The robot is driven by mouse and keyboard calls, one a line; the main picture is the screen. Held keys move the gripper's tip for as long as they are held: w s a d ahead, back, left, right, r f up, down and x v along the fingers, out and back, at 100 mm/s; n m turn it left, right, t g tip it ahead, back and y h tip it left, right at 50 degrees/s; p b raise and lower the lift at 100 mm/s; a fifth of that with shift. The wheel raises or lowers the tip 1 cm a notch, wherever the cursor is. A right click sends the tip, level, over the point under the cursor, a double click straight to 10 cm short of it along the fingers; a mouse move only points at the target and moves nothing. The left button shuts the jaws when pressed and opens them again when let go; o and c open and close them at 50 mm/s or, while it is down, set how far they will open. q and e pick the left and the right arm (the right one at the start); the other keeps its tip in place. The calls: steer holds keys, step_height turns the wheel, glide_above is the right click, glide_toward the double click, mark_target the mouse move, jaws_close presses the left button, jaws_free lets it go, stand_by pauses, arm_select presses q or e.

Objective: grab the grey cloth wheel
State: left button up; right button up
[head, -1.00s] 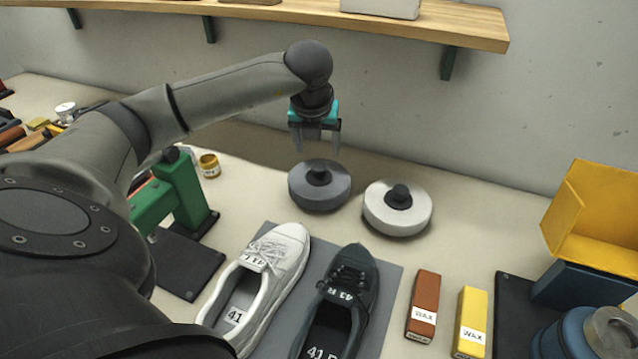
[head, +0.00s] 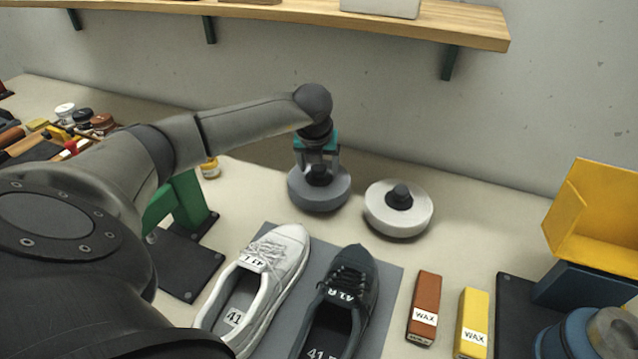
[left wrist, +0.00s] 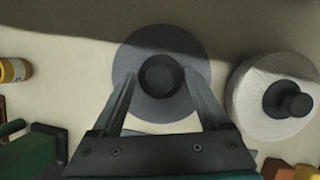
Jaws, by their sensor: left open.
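The grey cloth wheel (head: 319,196) lies flat on the bench with a black knob (head: 319,174) on top. It also shows in the left wrist view (left wrist: 185,48). My left gripper (head: 319,172) is open and points down over the wheel, its fingers on either side of the knob. In the left wrist view the fingers (left wrist: 160,85) stand apart with the knob between and a little beyond their tips. I cannot tell whether a finger touches the knob. My right gripper is not in view.
A white wheel (head: 398,217) with a black knob stands close to the right of the grey one. A white shoe (head: 262,278) and a dark shoe (head: 345,290) lie in front on a grey mat (head: 388,275). A green stand (head: 185,200) and a small yellow jar (head: 210,169) are to the left.

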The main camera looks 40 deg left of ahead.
arm_select(q)
jaws_close()
stand_by(0.5)
steer(key=shift+r, duration=0.1)
stand_by(0.7)
